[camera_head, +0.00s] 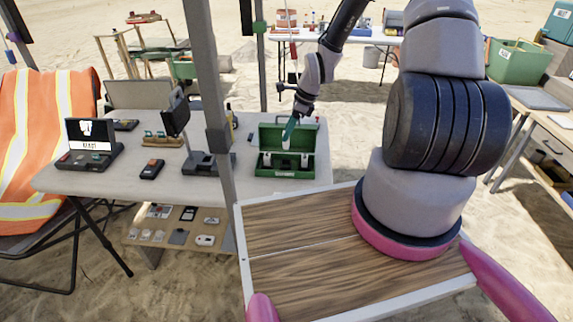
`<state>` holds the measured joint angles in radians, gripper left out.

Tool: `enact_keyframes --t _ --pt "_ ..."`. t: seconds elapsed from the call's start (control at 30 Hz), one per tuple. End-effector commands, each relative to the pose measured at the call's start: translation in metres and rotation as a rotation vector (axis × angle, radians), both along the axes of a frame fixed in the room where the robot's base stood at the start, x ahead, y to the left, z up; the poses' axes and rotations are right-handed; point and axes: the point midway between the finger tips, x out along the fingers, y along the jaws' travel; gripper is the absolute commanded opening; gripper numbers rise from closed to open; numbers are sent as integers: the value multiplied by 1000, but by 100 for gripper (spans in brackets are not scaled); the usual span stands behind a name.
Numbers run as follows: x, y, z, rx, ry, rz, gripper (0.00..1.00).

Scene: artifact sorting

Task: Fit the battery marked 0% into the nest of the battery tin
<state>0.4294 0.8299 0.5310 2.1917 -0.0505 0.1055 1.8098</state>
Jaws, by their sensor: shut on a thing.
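The nest inside the tin cannot be made out.
The grey table (240,190) also carries a black display box (88,158), a dark handheld device (152,169), a dark grey case (200,163) and a wooden rack (163,140). A grey pole (211,110) rises left of the tin. Several small items lie on a lower shelf (165,248).

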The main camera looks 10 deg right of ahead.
Motion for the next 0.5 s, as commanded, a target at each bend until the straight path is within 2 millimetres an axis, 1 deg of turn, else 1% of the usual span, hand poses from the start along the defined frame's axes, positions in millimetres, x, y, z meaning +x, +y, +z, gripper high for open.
enact_keyframes --t 0.03,0.1,0.2,0.43,0.5 --pt "-1 1 -10 2 5 -2 0" --pt "-1 0 -24 2 5 -3 0" --pt "-1 1 -40 1 4 -3 0" --pt "0 0 -58 0 3 -1 0" --pt "-1 0 -68 1 3 -1 0"
